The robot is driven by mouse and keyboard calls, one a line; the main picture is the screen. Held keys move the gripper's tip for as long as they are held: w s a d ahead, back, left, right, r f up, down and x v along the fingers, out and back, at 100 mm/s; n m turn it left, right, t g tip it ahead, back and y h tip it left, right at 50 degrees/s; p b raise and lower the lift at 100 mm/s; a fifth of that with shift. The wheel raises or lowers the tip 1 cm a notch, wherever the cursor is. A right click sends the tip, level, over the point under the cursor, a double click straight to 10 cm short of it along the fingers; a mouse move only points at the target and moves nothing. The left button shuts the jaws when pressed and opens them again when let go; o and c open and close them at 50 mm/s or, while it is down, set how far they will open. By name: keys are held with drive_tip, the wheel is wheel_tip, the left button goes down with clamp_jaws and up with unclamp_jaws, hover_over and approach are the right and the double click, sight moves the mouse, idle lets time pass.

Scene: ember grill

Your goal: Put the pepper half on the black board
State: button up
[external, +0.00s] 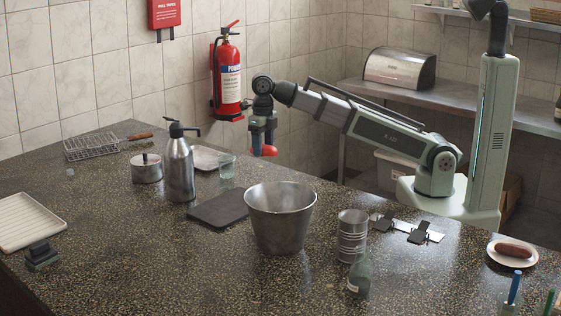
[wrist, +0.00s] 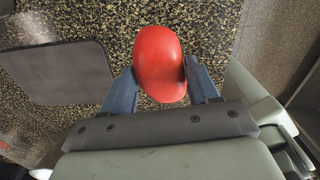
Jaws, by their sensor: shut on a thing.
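The red pepper half (external: 264,151) is held in the air by my gripper (external: 263,148), above the far side of the counter. In the wrist view the red pepper half (wrist: 160,63) sits between the two blue fingers of my gripper (wrist: 162,82), which are shut on it. The black board (external: 217,209) lies flat on the counter, left of the steel bucket, lower and nearer the camera than my gripper. In the wrist view the black board (wrist: 62,73) lies to the left of the pepper half. The bucket hides part of its right edge in the external view.
A steel bucket (external: 280,218) stands right of the board. A glass (external: 226,170), a steel flask (external: 180,165) and a white plate (external: 207,157) stand around its far and left sides. A tin can (external: 352,236) and a bottle (external: 360,278) stand nearer right. The board's visible top looks empty.

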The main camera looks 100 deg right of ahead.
drive_tip(key=shift+a+r, duration=0.2)
drive_tip(key=shift+r, duration=0.1)
drive_tip(key=a+n, duration=0.1)
drive_tip(key=a, duration=0.6)
drive_tip(key=r+m, duration=0.1)
drive_tip(key=m, duration=0.1)
hover_over(230, 205)
drive_tip(key=shift+f, duration=4.65)
drive_tip(key=shift+f, duration=0.15)
drive_tip(key=o, duration=1.1)
drive_tip(key=shift+c, duration=0.2)
